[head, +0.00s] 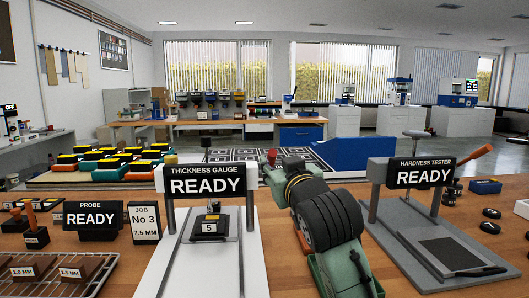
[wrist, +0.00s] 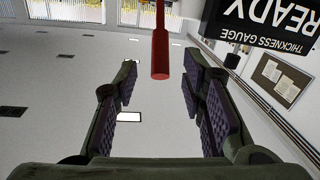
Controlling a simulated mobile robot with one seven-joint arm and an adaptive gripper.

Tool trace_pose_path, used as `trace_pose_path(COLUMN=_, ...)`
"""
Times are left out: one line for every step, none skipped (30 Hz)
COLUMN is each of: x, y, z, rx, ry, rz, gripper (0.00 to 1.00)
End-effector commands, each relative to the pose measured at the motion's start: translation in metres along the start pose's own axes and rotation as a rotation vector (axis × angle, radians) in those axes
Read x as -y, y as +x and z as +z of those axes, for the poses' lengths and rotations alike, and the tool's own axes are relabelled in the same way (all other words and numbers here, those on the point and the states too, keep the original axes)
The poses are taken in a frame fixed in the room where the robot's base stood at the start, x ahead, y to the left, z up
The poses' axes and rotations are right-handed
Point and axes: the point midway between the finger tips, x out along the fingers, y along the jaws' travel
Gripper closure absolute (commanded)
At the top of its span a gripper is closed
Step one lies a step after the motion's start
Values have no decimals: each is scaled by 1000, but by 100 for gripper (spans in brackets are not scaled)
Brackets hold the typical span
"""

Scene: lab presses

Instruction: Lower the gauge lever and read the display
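The thickness gauge (head: 250,215) stands on the table left of my arm in the head view. Its display (head: 206,181) reads READY and also shows upside down in the wrist view (wrist: 272,28). A dark block labelled 5 (head: 209,227) sits on its base. A red lever (wrist: 160,50) hangs into the wrist view, its rounded end centred between the two fingers. My gripper (wrist: 160,75) is open, with clear gaps between both fingers and the lever. In the head view my arm hides most of the gripper.
The hardness tester (head: 422,172), with an orange-handled lever (head: 474,167), stands right of my arm. A probe sign (head: 92,219), a job card reading No 3, 7.5 MM (head: 146,222) and a wire rack (head: 45,284) with labelled blocks are on the left. Wooden table shows between them.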

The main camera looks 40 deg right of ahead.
Motion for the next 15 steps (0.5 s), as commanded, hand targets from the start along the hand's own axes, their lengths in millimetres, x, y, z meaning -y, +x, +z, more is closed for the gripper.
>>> trace_pose_path(x=0, y=5, z=-1, rx=2, ry=0, rz=0, gripper=63)
trace_pose_path(x=0, y=9, z=-1, rx=3, ry=1, rz=0, gripper=63)
trace_pose_path(x=0, y=15, z=-2, rx=3, ry=0, rz=0, gripper=63)
trace_pose_path(x=0, y=20, z=-2, rx=3, ry=0, rz=0, gripper=63)
trace_pose_path(x=0, y=25, z=-2, rx=3, ry=0, rz=0, gripper=63)
trace_pose_path(x=0, y=33, z=-2, rx=4, ry=0, rz=-1, gripper=63)
trace_pose_path(x=0, y=39, z=-2, rx=3, ry=1, rz=-1, gripper=63)
trace_pose_path(x=0, y=45, z=-2, rx=3, ry=1, rz=0, gripper=63)
trace_pose_path(x=0, y=53, z=-2, rx=3, ry=0, rz=0, gripper=63)
trace_pose_path(x=0, y=59, z=-2, rx=3, ry=0, rz=0, gripper=63)
trace_pose_path(x=0, y=64, z=-3, rx=3, ry=1, rz=0, gripper=63)
trace_pose_path(x=0, y=72, z=-2, rx=3, ry=0, rz=-1, gripper=63)
trace_pose_path(x=0, y=76, z=-2, rx=2, ry=0, rz=0, gripper=63)
trace_pose_path(x=0, y=81, z=-2, rx=2, ry=-1, rz=0, gripper=63)
trace_pose_path(x=0, y=86, z=-2, rx=2, ry=-1, rz=0, gripper=63)
